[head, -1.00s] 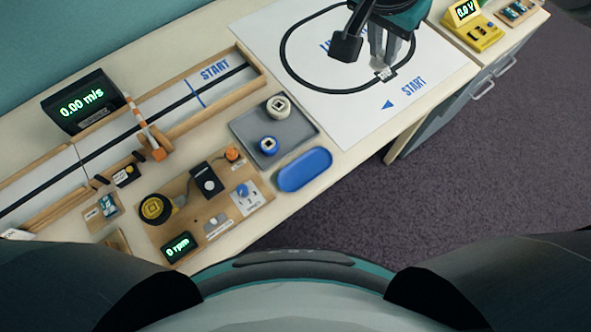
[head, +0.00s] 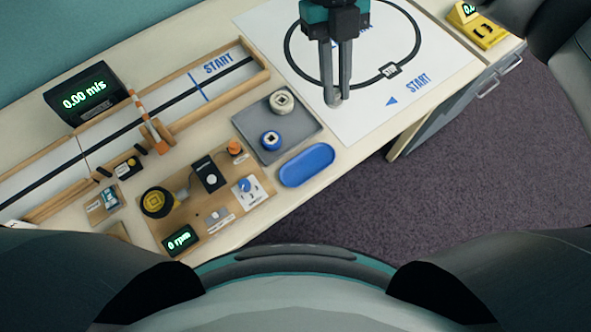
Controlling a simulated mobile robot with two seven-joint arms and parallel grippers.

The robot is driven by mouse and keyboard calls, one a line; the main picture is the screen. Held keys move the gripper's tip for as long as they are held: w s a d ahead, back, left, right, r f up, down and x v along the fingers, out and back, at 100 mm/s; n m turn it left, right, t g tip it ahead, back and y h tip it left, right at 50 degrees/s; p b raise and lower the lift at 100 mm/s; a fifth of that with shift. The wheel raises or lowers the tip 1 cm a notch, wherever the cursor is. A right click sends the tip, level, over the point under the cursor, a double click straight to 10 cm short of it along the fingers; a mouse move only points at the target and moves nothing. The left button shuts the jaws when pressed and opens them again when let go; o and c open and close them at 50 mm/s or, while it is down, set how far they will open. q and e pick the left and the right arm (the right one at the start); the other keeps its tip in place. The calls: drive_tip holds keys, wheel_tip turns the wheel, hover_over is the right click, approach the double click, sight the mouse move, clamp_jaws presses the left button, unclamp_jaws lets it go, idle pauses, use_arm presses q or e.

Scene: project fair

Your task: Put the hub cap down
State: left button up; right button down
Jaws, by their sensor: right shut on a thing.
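My left gripper is not in view.
A wooden motor board (head: 210,215) stands left of the dish. The wood-railed track (head: 255,75), speed display (head: 85,97) and yellow meter (head: 486,34) are farther off. The mat (head: 425,55) has free room.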

drive_tip(key=m, duration=0.1)
drive_tip(key=m+y, duration=0.1)
drive_tip(key=m, duration=0.1)
drive_tip(key=s+a+f+m, duration=0.1)
drive_tip(key=shift+a+f+y, duration=0.1)
drive_tip(key=shift+y, duration=0.2)
drive_tip(key=s+a+f+m+y, duration=0.1)
drive_tip(key=a+m+y, duration=0.1)
drive_tip(key=m, duration=0.4)
drive_tip(key=m+t+y+b, duration=0.25)
drive_tip(key=m+b, duration=0.25)
drive_tip(key=m, duration=0.4)
hover_over(292, 174)
drive_tip(key=d, duration=0.1)
drive_tip(key=shift+t+h, duration=0.35)
wheel_tip(292, 174, down, 18)
drive_tip(key=shift+w+d+r, duration=0.1)
drive_tip(key=shift+d, duration=0.05)
wheel_tip(292, 174, down, 4)
drive_tip(key=shift+r+b, duration=0.2)
drive_tip(key=shift+b, duration=0.35)
drive_tip(key=shift+f, duration=0.2)
drive_tip(key=c, duration=0.8)
unclamp_jaws()
drive_tip(key=shift+c, duration=0.2)
